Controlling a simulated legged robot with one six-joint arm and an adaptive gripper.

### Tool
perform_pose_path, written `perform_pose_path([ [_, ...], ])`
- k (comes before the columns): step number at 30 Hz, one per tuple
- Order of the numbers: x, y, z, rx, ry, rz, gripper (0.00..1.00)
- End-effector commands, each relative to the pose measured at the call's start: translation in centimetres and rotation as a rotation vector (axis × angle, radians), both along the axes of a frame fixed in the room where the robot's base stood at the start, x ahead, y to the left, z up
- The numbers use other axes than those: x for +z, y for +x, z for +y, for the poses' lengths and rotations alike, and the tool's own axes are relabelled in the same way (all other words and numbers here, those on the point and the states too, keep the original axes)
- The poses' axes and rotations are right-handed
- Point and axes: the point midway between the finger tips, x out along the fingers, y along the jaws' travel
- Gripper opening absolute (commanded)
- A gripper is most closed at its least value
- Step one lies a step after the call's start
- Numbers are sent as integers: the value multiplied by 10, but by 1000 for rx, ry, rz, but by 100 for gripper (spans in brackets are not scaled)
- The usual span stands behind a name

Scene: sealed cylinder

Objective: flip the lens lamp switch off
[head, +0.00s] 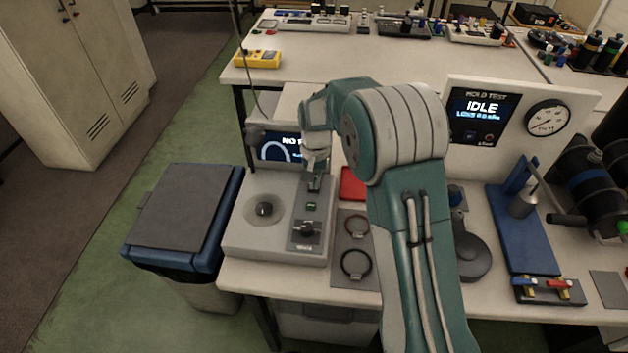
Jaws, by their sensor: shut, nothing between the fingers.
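My gripper (314,188) points down just above this green element, shut and empty. I cannot tell whether the fingertips touch it. My arm hides part of the bench to the right.
A screen (282,147) stands behind the instrument, partly hidden by my gripper. A red tray (353,184) and a mat with two rings (355,263) lie to the right. A panel reading IDLE (480,118) stands behind right.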

Motion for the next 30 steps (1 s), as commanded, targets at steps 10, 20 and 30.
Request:
perform_pose_path([
  [10, -3, 0, 0, 0, -8, -34, 0],
  [20, 2, 11, -2, -1, -8, -34, 0],
  [30, 3, 13, -3, -1, -8, -34, 0],
])
